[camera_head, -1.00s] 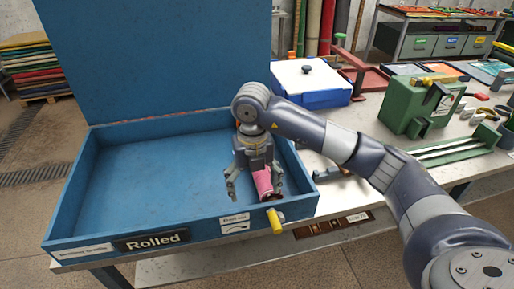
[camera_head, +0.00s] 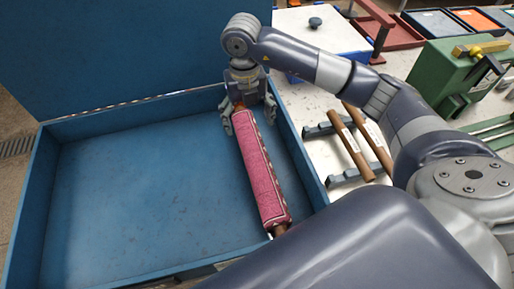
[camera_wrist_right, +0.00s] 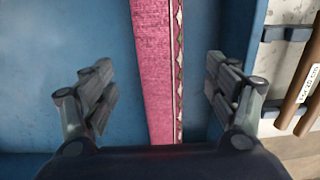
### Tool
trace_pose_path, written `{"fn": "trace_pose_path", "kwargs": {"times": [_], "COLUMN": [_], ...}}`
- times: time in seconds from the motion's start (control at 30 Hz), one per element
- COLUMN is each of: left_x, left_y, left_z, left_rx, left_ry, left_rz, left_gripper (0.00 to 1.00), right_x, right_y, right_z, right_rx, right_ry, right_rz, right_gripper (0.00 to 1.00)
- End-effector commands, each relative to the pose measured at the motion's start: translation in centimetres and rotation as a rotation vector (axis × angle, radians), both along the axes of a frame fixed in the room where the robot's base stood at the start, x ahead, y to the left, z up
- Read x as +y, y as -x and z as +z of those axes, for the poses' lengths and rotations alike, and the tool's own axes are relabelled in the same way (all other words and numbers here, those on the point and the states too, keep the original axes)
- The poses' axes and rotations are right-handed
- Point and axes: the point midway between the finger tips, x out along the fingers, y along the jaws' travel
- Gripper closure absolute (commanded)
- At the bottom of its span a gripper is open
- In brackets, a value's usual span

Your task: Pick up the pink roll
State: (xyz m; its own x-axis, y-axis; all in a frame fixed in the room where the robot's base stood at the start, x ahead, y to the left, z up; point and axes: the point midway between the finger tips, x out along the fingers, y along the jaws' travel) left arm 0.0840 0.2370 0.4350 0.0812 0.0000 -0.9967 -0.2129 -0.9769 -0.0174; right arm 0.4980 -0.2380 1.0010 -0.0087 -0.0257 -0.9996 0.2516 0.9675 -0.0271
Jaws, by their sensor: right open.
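The pink roll (camera_head: 262,172) is a long rolled rug with a patterned edge. It lies inside the blue box (camera_head: 70,125), along the right wall. A brown core end shows at its near end. My right gripper (camera_head: 249,120) is open over the far end of the roll, pointing down. In the right wrist view the roll (camera_wrist_right: 153,75) runs between the two spread fingers (camera_wrist_right: 160,92), with a gap on each side. My left gripper is not in view.
Two brown rods (camera_head: 351,146) lie on a dark rack right of the box. A white-topped blue box (camera_head: 310,35) and a green machine (camera_head: 450,72) stand on the bench. The left of the blue box is empty.

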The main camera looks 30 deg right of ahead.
Motion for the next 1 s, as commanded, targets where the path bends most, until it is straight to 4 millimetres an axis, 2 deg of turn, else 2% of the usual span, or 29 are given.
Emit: {"fn": "trace_pose_path", "kwargs": {"times": [0.1, 0.27, 0.37, 0.5, 0.6, 0.73, 0.93, 1.0], "left_x": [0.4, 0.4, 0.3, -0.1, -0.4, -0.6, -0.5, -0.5], "left_y": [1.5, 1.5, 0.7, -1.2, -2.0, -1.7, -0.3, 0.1], "left_z": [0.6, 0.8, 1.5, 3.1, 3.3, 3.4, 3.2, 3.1], "left_rx": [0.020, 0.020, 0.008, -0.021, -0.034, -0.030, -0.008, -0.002], "left_ry": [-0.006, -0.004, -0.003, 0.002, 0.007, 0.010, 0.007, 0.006], "left_rz": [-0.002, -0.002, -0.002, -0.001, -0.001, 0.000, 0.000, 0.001], "left_gripper": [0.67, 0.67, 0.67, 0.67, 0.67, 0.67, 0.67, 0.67], "right_x": [-0.1, -0.1, -0.1, -0.1, -0.2, -0.2, -0.2, -0.2], "right_y": [0.1, 0.1, 0.1, 0.2, 0.1, 0.1, 0.0, 0.0], "right_z": [-1.8, -3.1, -3.9, -5.9, -7.4, -8.3, -8.4, -8.4], "right_rx": [0.004, 0.001, 0.003, 0.006, 0.003, -0.001, -0.001, -0.001], "right_ry": [0.000, 0.000, 0.000, 0.000, -0.001, 0.000, 0.000, 0.000], "right_rz": [0.000, 0.000, 0.000, 0.000, 0.001, 0.001, 0.001, 0.001], "right_gripper": [0.20, 0.20, 0.20, 0.20, 0.20, 0.20, 0.20, 0.36]}}
